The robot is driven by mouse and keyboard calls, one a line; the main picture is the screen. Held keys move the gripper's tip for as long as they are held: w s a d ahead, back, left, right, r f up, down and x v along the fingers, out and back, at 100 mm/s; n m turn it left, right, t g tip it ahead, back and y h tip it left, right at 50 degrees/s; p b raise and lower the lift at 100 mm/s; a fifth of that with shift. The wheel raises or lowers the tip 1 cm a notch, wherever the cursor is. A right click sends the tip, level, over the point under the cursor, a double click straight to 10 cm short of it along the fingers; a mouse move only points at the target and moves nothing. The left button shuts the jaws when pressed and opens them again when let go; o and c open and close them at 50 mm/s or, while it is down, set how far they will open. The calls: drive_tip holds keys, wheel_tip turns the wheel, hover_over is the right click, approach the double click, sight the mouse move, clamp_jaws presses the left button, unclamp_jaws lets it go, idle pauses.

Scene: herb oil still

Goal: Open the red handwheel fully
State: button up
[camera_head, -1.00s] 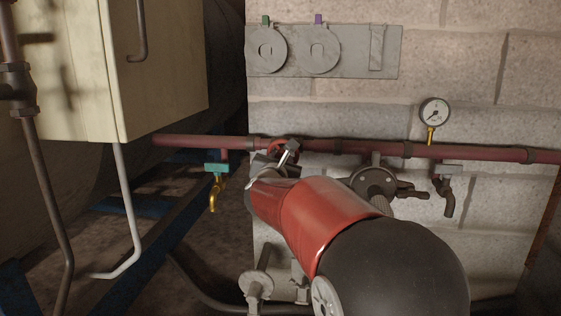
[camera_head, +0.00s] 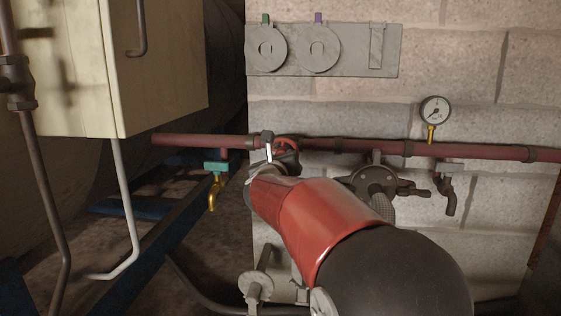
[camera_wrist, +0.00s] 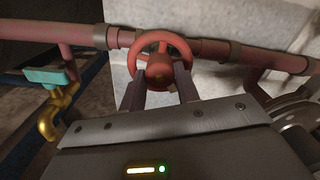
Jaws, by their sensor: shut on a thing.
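The red handwheel (camera_wrist: 160,68) sits on the red pipe against the block wall, in the upper middle of the wrist view. In the head view only part of the red handwheel (camera_head: 285,143) shows behind my arm. My gripper (camera_wrist: 160,85) is at the handwheel's lower part, with one finger on each side of the hub area. It is shut on the handwheel; the exact contact is partly hidden. In the head view my gripper (camera_head: 268,155) is mostly hidden behind my red arm link.
A brass tap with a teal handle (camera_head: 215,168) hangs left of the handwheel. A dark round valve (camera_head: 375,182) and a grey tap (camera_head: 446,185) are to the right. A gauge (camera_head: 434,110) stands above the red pipe (camera_head: 480,151). A cream cabinet (camera_head: 160,60) is at the upper left.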

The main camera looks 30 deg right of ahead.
drive_tip(key=shift+f+m+p, duration=0.1)
drive_tip(key=shift+m+p, duration=9.05)
drive_tip(key=shift+m, duration=3.25)
